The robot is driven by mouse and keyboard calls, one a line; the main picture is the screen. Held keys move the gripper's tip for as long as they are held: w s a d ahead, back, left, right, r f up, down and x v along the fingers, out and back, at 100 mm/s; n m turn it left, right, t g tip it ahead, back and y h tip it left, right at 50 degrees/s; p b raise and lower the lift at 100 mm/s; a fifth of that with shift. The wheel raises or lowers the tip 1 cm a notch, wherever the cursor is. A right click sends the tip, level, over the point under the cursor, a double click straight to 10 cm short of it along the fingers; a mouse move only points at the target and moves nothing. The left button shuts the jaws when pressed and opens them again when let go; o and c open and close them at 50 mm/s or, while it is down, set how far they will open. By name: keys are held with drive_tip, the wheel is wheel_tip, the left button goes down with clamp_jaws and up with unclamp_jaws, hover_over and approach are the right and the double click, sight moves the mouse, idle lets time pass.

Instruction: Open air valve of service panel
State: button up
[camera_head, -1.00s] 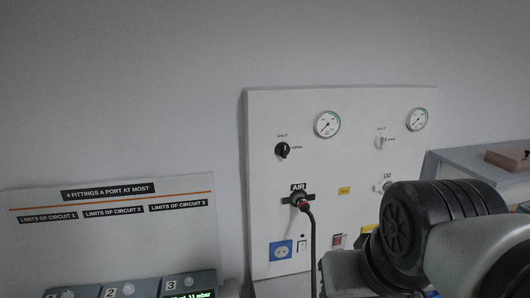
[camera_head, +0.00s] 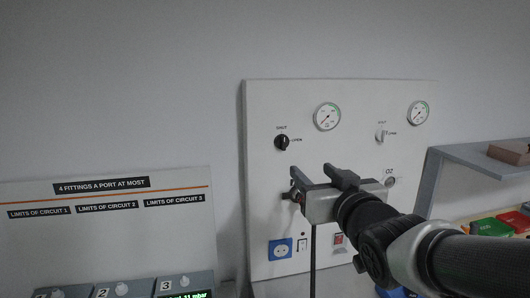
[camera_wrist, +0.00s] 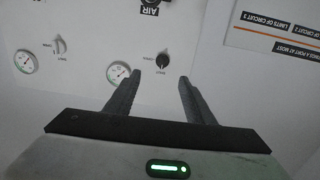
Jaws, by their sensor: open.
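The service panel (camera_head: 262,190) is a white upright board. Its air valve (camera_head: 282,142) is a black knob at the upper left, between SHUT and OPEN labels. My gripper (camera_head: 318,178) is open and empty in front of the panel, below and right of the knob in the head view. It hides most of the AIR outlet. The upside-down wrist view shows the black knob (camera_wrist: 163,61) between and just beyond the tips of my gripper (camera_wrist: 160,78). The fingers appear apart from the knob.
A white O2 knob (camera_head: 380,135) is at the panel's upper right, with gauges (camera_head: 327,116) above. A dark hose (camera_head: 313,260) hangs below the AIR outlet. A blue socket (camera_head: 280,249) and switches are lower. A grey shelf (camera_head: 480,158) stands right; a sign board (camera_head: 110,225) stands left.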

drive_tip(key=p, duration=0.2)
approach(285, 143)
drive_tip(key=w, duration=0.2)
drive_tip(key=w+a, duration=0.1)
drive_tip(key=w, duration=0.5)
drive_tip(key=shift+w+a+f, duration=0.2)
drive_tip(key=shift+a, duration=0.05)
drive_tip(key=c, duration=1)
